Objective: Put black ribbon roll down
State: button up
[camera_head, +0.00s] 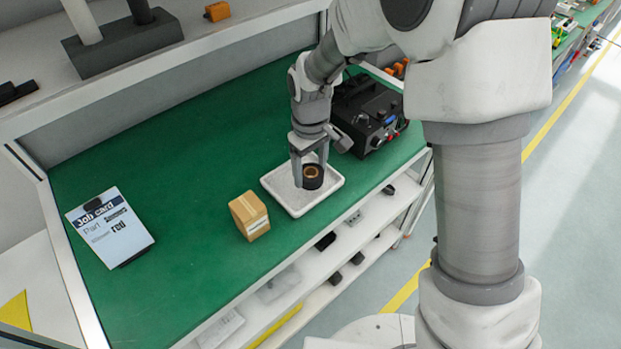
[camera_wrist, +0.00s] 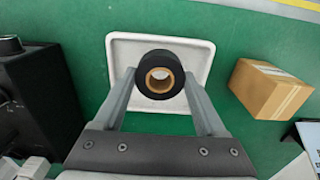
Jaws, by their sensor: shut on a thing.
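The black ribbon roll (camera_head: 313,177) with a tan core is between the fingers of my gripper (camera_head: 309,174). In the wrist view the roll (camera_wrist: 161,75) sits between the two finger ends, and my gripper (camera_wrist: 160,88) is shut on it. The roll is over the white tray (camera_head: 332,187), which also shows behind it in the wrist view (camera_wrist: 121,58). I cannot tell whether the roll touches the tray floor. The tray holds nothing else that I can see.
A cardboard box (camera_head: 249,215) stands left of the tray on the green bench (camera_head: 180,200). A black machine (camera_head: 365,113) stands behind and right of the tray. A job card (camera_head: 110,228) lies at the far left. The bench between card and box is clear.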

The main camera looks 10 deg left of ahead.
aim_at(311, 180)
notch_tip(311, 180, down, 4)
jog(key=shift+r, duration=0.1)
jog(key=o, duration=1.2)
notch_tip(311, 180, up, 11)
jog(key=s+d+r+m+t, duration=0.2)
jog(key=s+d+r+m, duration=0.1)
jog(key=d+r, duration=0.5)
jog(key=shift+s+d+r+m+t, duration=0.6)
jog(key=shift+s+d+r+m, duration=0.55)
jog(key=shift+s+d, duration=1.15)
jog(key=shift+s+d+r+m+t, duration=0.6)
jog(key=shift+s+d+r+m, duration=0.85)
jog(key=shift+s, duration=1.3)
jog(key=shift+s+d+r+m+t, duration=0.65)
jog(key=shift+s+d+r, duration=0.3)
jog(key=shift+s+d, duration=1.5)
jog(key=shift+a, duration=0.1)
